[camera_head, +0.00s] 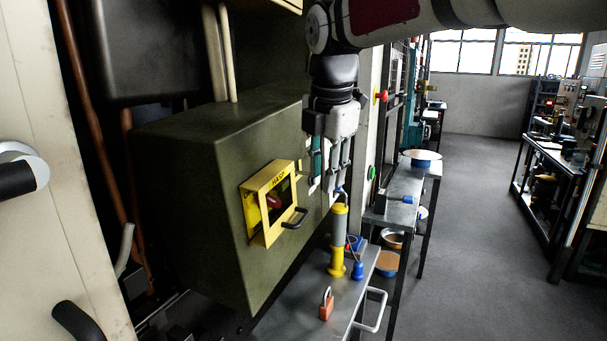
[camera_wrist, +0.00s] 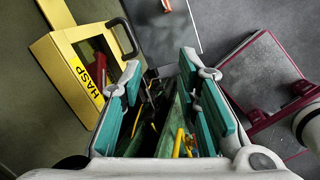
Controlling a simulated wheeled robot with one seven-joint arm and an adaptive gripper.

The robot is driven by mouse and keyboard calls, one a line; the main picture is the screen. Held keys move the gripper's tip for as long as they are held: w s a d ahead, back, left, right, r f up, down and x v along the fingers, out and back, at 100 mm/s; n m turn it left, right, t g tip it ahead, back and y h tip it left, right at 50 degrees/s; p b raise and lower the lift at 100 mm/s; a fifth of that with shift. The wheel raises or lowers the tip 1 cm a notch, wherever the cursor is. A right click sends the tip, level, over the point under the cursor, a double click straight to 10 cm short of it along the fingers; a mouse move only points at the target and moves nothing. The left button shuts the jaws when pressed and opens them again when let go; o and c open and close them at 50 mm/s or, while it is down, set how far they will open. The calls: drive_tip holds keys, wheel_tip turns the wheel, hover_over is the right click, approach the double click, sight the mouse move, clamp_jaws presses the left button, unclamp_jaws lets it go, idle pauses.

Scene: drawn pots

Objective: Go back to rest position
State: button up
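My gripper (camera_head: 336,188) hangs pointing down in the head view, beside the right side of the olive-green cabinet and above the small metal table. In the wrist view my gripper (camera_wrist: 160,82) has its two teal-padded fingers spread apart, with nothing held between them. The yellow HASP box (camera_head: 270,203) is on the cabinet's face, to the left of my gripper; it also shows in the wrist view (camera_wrist: 85,70). The box has a dark handle and something red inside.
The olive cabinet (camera_head: 195,190) stands close on the left. The metal table (camera_head: 290,318) bears a yellow-and-grey cylinder (camera_head: 338,240), a red padlock (camera_head: 326,305) and a blue object (camera_head: 357,271). Shelves with bowls stand behind it. The grey floor (camera_head: 470,210) at right is clear.

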drive_tip(key=s+d+f+m, duration=0.3)
drive_tip(key=s+d+m, duration=0.2)
drive_tip(key=s+m, duration=0.3)
drive_tip(key=s+d+f+m+t, duration=0.1)
drive_tip(key=s+d+f+m, duration=0.2)
drive_tip(key=s+m, duration=0.6)
drive_tip(key=s+d+f+m+t, duration=0.1)
drive_tip(key=s+d+f+m, duration=0.2)
drive_tip(key=s+d+m, duration=0.4)
drive_tip(key=s+m, duration=0.2)
drive_tip(key=s, duration=0.2)
drive_tip(key=shift+s, duration=0.2)
